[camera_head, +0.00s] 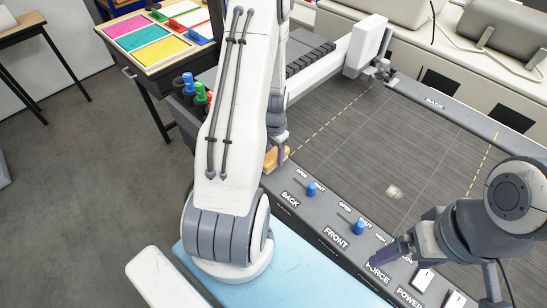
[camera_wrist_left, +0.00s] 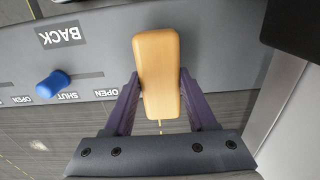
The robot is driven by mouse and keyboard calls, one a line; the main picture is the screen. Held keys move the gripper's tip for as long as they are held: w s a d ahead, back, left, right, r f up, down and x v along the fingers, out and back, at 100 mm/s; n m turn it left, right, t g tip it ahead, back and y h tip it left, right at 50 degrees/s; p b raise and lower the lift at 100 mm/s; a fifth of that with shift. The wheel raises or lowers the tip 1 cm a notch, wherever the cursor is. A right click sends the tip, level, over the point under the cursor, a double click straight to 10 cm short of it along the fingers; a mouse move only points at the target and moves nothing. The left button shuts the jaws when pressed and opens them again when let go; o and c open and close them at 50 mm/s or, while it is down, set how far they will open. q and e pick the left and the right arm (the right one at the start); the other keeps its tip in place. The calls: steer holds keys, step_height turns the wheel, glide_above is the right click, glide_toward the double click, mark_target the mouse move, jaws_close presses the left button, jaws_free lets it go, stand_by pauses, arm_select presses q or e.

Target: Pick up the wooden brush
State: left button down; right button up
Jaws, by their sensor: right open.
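The wooden brush (camera_wrist_left: 158,75) shows as a pale, rounded wooden block in the left wrist view. It is upright in that picture, over the grey panel beside the BACK label. My left gripper (camera_wrist_left: 160,78) has one purple finger on each side of it, and the fingertips meet its long edges. In the head view part of the brush (camera_head: 276,158) shows at the panel's far left end, partly hidden by my left arm. What lies under the brush is hidden. My right gripper (camera_head: 400,256) is open and empty over the panel near the FORCE label.
The panel (camera_head: 320,228) carries blue sliders (camera_head: 310,189) marked BACK and FRONT, and white switches (camera_head: 422,279). Behind it lies a grey slatted bed (camera_head: 360,140). A side table (camera_head: 115,50) with coloured sheets stands at the upper left. Colored-cap bottles (camera_head: 189,85) stand behind my left arm.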

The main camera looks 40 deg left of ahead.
mark_target(274, 153)
arm_select(q)
steer(key=shift+r, duration=0.15)
steer(key=shift+w+r+b, duration=0.1)
steer(key=shift+r+b, duration=0.3)
steer(key=shift+r, duration=0.2)
step_height(274, 153, up, 3)
steer(key=shift+f+b, duration=0.2)
steer(key=shift+b, duration=0.4)
steer(key=s+d+r+b, duration=0.2)
steer(key=d+r, duration=0.5)
steer(key=d, duration=0.4)
steer(key=shift+s+b, duration=0.3)
steer(key=shift+s, duration=0.55)
steer(key=shift+d, duration=0.1)
